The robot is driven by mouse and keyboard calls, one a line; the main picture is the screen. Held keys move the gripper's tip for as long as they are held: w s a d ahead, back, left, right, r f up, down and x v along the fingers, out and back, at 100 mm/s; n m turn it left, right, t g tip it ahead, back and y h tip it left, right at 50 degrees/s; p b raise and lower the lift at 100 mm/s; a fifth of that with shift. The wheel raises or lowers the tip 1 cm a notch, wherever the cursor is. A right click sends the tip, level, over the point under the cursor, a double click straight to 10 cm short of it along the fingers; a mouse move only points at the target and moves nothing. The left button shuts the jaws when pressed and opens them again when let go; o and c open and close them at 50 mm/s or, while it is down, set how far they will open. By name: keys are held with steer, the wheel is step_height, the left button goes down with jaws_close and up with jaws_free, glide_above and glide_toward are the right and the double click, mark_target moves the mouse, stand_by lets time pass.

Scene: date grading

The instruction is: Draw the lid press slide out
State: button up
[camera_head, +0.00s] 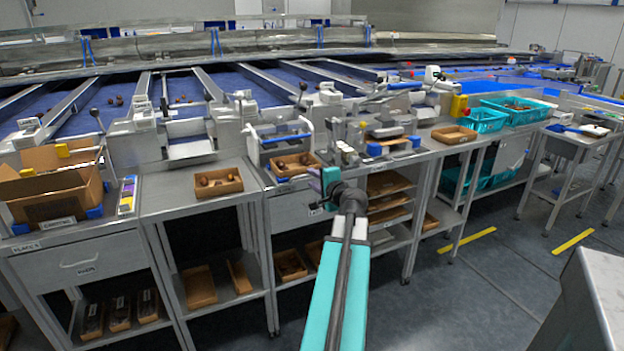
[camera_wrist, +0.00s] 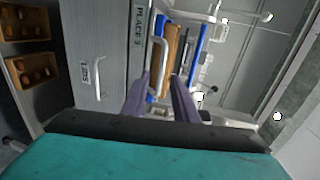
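My gripper (camera_head: 330,182) is in front of the middle bench, near its front edge. In the wrist view my gripper (camera_wrist: 160,97) shows two dark purple fingers apart, with nothing seen clasped between them. A white bar handle (camera_wrist: 158,66) appears just beyond and between the fingertips, beside a brown tray (camera_wrist: 173,50) and a blue part; I cannot tell for sure that it belongs to the slide. In the head view a white frame with blue ends (camera_head: 280,140), probably the lid press, stands on the bench behind a carton of dates (camera_head: 295,164).
A drawer marked LIDS with a metal handle (camera_wrist: 96,78) is shut below the bench edge in the wrist view. Cartons of dates (camera_wrist: 33,72) sit on a shelf at left. Teal crates (camera_head: 482,119) stand at right.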

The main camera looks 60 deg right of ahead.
steer(key=b+v, duration=0.6)
steer(key=v, duration=0.3)
steer(key=shift+f+b, duration=0.2)
steer(key=shift+b, duration=0.15)
steer(key=shift+s+a+b, duration=0.15)
steer(key=shift+s+b, duration=0.05)
steer(key=shift+b, duration=0.1)
steer(key=b+v, duration=0.1)
steer(key=b, duration=0.2)
steer(key=shift+s+a+r+b, duration=0.1)
steer(key=shift+s+a+b, duration=0.1)
steer(key=shift+b, duration=0.1)
steer(key=shift+s+a+r+b, duration=0.1)
steer(key=shift+s+r+b, duration=0.1)
steer(key=shift+b, duration=0.2)
steer(key=shift+w, duration=0.1)
